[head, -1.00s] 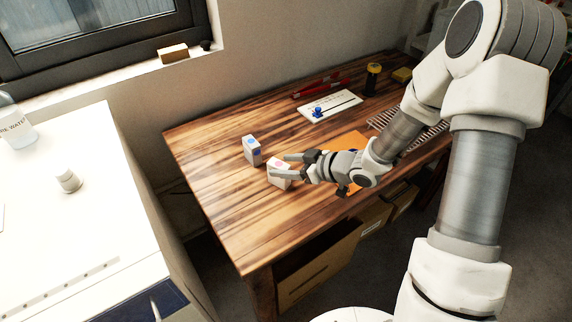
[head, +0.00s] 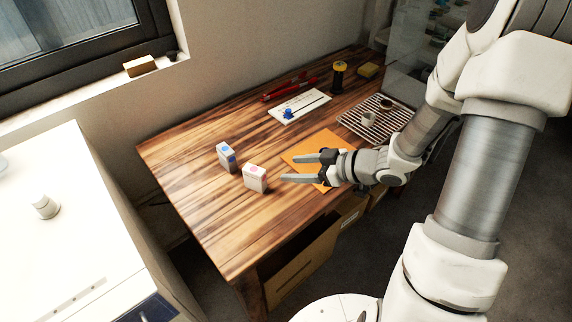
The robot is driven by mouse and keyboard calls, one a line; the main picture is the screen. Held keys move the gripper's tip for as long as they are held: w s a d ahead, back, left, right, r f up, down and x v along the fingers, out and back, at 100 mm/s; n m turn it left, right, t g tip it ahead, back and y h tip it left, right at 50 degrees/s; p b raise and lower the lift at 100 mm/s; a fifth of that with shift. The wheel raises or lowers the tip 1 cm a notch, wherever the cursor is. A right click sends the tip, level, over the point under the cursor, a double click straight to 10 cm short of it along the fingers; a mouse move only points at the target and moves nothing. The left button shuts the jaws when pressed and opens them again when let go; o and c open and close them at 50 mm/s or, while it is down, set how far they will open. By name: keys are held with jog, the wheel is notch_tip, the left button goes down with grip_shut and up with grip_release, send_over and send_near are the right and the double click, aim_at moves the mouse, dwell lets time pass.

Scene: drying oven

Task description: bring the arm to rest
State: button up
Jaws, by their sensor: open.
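My gripper (head: 292,168) is open and empty above the wooden table (head: 205,208), its fingers pointing left. A white carton with a pink mark (head: 255,178) stands on the table just left of the fingertips, with a gap between. A second white carton with a blue mark (head: 227,157) stands further left. My arm runs from the right side of the picture to the gripper. Part of the orange mat (head: 318,147) on the table is hidden behind the gripper.
A wire rack (head: 372,128) with small cups lies at the table's right. A white tray (head: 300,106), red tool (head: 290,88) and dark yellow-topped bottle (head: 338,76) are at the back. A white bench (head: 60,250) stands at left. The table's front left is clear.

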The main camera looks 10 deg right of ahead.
dwell(0.5)
jog(key=w+d+r+m+t+h+p, duration=0.2)
jog(key=w+d+r+m+h+p, duration=0.15)
jog(key=d+r+h, duration=0.7)
jog(key=s+d+r+m+h+p, duration=0.1)
jog(key=s+r+m, duration=0.15)
jog(key=r, duration=0.35)
jog(key=s+r+m+h+p, duration=0.1)
jog(key=s+r+m+h, duration=0.1)
jog(key=s+r, duration=0.25)
jog(key=s+a+r+m+g+y+p, duration=0.1)
jog(key=s+a+r, duration=0.2)
jog(key=s, duration=0.4)
jog(key=s+a+r+m+g+y, duration=0.2)
jog(key=s+a+r, duration=0.1)
jog(key=s, duration=0.5)
jog(key=shift+a+r+p, duration=0.2)
jog(key=shift+r+p, duration=0.05)
jog(key=shift+p, duration=0.15)
jog(key=shift+d, duration=0.15)
